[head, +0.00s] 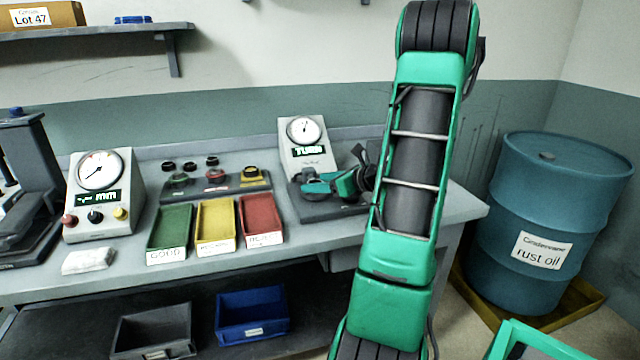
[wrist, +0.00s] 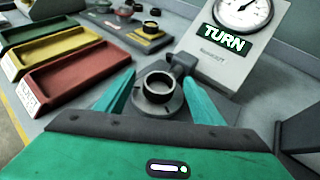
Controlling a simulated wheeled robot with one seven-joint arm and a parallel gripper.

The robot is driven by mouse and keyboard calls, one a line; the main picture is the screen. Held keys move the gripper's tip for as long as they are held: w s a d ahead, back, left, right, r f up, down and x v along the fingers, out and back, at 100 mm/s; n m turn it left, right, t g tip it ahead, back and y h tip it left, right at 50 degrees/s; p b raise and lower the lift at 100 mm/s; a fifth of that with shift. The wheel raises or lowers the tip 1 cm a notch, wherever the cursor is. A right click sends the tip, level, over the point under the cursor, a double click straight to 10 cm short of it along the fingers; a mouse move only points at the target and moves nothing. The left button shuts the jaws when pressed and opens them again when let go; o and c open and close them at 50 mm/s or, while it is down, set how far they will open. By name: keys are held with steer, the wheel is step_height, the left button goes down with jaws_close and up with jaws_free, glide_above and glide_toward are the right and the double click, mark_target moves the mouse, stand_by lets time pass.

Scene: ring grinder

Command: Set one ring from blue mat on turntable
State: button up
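A dark ring (wrist: 159,87) with a pale inside sits on the round grey turntable (wrist: 170,108) in the wrist view. My gripper (wrist: 161,80) has its two teal fingers apart, one on each side of the ring, with visible gaps. In the head view my gripper (head: 318,184) is low over the turntable's dark base (head: 335,211), below the TURN gauge; it hides most of the turntable there. Several small dark rings (head: 190,165) stand at the back of the bench. I cannot make out a blue mat in either view.
Green (head: 170,228), yellow (head: 215,222) and red (head: 260,215) trays lie left of the turntable. The TURN gauge box (head: 307,148) stands close behind it. A grey stand (head: 215,186) with coloured pieces is behind the trays. A blue drum (head: 555,220) stands at right.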

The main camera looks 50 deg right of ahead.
steer(key=shift+s, duration=0.15)
steer(key=v, duration=1)
steer(key=shift+s, duration=0.15)
stand_by(0.4)
steer(key=shift+a+n, duration=0.3)
steer(key=a+f+n+g, duration=0.1)
steer(key=a+n, duration=0.1)
steer(key=a, duration=0.1)
steer(key=w+a+f+n+g+y, duration=0.1)
steer(key=a+n, duration=0.2)
steer(key=a+f+n+g, duration=0.1)
steer(key=a+n+g, duration=0.1)
steer(key=a+n, duration=0.1)
steer(key=shift+w+a+f+y, duration=0.15)
steer(key=shift+w+a+y, duration=0.1)
steer(key=shift+w+y, duration=0.15)
steer(key=s+a+r+n+g+h, duration=0.1)
steer(key=s+a+n+g+h, duration=0.1)
steer(key=s+a+n+g, duration=0.7)
steer(key=s+a+n, duration=0.5)
steer(key=s+n, duration=0.4)
steer(key=n, duration=0.2)
steer(key=shift+a, duration=0.15)
